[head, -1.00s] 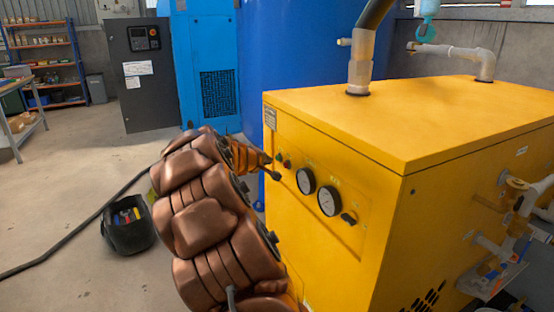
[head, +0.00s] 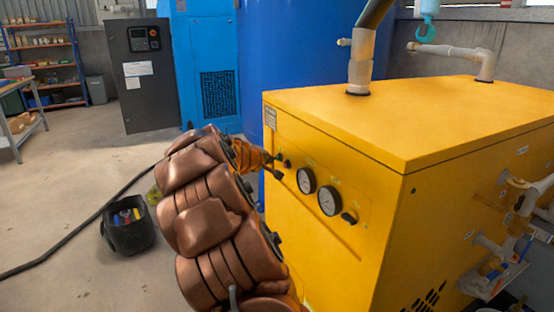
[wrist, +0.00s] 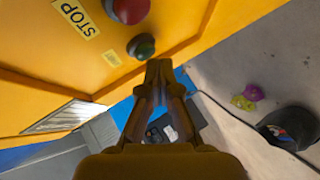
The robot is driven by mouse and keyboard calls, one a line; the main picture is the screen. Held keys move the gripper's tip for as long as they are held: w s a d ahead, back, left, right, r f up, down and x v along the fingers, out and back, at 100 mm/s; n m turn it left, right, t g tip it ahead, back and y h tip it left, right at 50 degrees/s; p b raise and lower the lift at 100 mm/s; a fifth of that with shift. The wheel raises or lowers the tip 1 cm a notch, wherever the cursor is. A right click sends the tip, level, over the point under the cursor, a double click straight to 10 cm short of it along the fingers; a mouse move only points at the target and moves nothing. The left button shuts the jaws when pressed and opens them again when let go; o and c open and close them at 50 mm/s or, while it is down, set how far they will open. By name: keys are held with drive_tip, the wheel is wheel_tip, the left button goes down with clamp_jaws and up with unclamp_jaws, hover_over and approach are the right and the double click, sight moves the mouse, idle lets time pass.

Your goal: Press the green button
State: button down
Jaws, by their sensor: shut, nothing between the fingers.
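The green button (wrist: 141,46) is a round knob on the yellow cabinet's front, with a reddish part at its edge in the wrist view. My gripper (wrist: 160,66) is shut and empty. Its tips are right beside the green button, at its lower right in the wrist view; I cannot tell whether they touch it. In the head view my orange gripper (head: 252,156) reaches the left end of the panel and crowds the small buttons there. A larger red button (wrist: 128,8) sits next to the green one, beside a STOP label (wrist: 76,17).
The yellow cabinet (head: 420,110) carries two gauges (head: 306,181) and a black knob (head: 349,218) right of the buttons. A blue tank (head: 310,50) stands behind. A black tool bucket (head: 128,232) and a dark hose (head: 75,233) lie on the floor to the left.

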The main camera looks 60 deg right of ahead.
drive_tip(key=shift+s+d, duration=0.3)
drive_tip(key=shift+d, duration=0.1)
idle(0.8)
drive_tip(key=shift+w+a+b, duration=0.4)
drive_tip(key=shift+w+a, duration=0.1)
drive_tip(key=shift+a, duration=0.25)
drive_tip(key=shift+w+a+b, duration=0.2)
drive_tip(key=shift+w+a, duration=0.5)
drive_tip(key=shift+a, duration=0.35)
drive_tip(key=shift+w+a+b, duration=0.2)
drive_tip(key=shift+w+a, duration=0.5)
drive_tip(key=shift+a, duration=0.3)
